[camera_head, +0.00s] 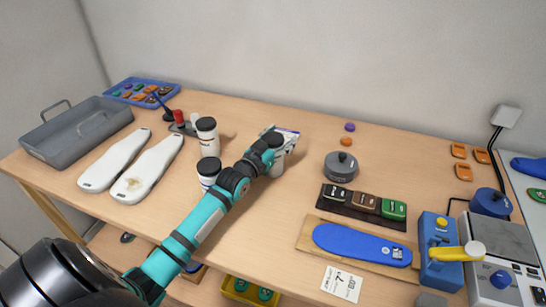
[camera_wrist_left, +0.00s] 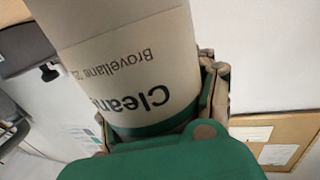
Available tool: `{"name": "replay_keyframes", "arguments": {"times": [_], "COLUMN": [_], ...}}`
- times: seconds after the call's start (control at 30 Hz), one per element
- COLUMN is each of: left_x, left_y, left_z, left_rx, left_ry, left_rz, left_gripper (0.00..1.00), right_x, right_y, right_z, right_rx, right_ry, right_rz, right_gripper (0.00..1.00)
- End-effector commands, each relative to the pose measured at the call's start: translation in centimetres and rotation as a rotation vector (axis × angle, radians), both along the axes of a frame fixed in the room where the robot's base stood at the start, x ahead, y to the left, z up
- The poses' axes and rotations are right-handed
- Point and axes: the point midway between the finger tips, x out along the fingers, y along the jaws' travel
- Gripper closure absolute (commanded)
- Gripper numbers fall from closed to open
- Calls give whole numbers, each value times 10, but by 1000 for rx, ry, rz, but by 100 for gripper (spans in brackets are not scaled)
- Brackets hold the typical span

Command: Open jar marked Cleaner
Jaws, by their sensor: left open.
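My right gripper is not in view.
Two other white, black-lidded jars (camera_head: 207,145) (camera_head: 209,182) stand to the left. A grey round pot (camera_head: 340,168) and a blue insole on a board (camera_head: 360,243) are to the right.

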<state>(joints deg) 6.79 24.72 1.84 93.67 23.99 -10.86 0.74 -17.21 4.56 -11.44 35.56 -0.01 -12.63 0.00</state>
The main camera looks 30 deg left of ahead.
Motion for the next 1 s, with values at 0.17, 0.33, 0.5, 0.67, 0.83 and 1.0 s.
{"name": "replay_keyframes", "arguments": {"times": [0.17, 0.33, 0.5, 0.67, 0.83, 1.0], "left_x": [0, 0, 0, 0, 0, 0], "left_y": [0, 0, 0, 0, 0, 0], "left_z": [-1, -1, -1, -1, -1, 1], "left_rx": [0, 0, 0, 0, 0, 0], "left_ry": [1, 2, 2, 2, 2, -1], "left_rz": [0, 0, 0, 0, 0, 0], "left_gripper": [76, 98, 100, 100, 100, 100], "right_x": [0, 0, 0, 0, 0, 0], "right_y": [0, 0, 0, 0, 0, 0], "right_z": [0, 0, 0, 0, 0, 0], "right_rx": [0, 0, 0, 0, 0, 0], "right_ry": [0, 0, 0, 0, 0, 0], "right_rz": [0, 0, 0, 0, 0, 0], "right_gripper": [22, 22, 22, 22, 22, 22]}}
